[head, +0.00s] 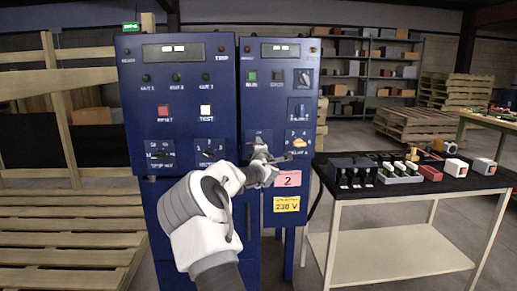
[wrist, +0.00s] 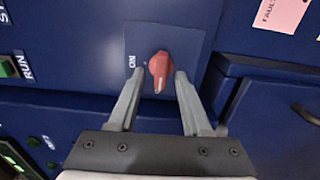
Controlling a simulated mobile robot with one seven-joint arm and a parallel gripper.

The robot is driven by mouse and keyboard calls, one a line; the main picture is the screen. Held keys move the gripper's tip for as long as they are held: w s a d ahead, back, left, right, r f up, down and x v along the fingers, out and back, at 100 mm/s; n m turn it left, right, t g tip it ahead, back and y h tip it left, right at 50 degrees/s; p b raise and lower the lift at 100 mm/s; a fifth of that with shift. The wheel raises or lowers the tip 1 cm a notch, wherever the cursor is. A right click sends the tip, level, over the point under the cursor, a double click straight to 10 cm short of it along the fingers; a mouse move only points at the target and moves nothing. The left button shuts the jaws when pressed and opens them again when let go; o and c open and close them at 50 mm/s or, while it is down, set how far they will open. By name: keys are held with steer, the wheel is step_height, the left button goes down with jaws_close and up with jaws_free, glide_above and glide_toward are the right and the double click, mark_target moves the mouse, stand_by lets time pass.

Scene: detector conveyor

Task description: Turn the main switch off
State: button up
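The main switch is a red rotary knob (wrist: 161,66) on a blue-grey plate, with the label ON to its left in the wrist view. A pale mark on the knob points down in that view, not at ON. My gripper (wrist: 160,76) is open, with one finger on each side of the knob. I cannot tell whether the fingers touch it. In the head view my gripper (head: 272,160) is in front of the right blue cabinet (head: 256,80), and it hides most of the switch.
The left cabinet (head: 182,75) carries lamps, buttons and selector knobs. A yellow knob (head: 299,143) sits just right of my gripper. Below are a pink label (head: 287,180) and a yellow 230 V label (head: 287,204). A black-topped table (head: 400,192) with parts stands at the right.

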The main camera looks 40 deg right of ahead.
steer(key=p+v, duration=0.2)
steer(key=v, duration=1.5)
steer(key=shift+s, duration=0.25)
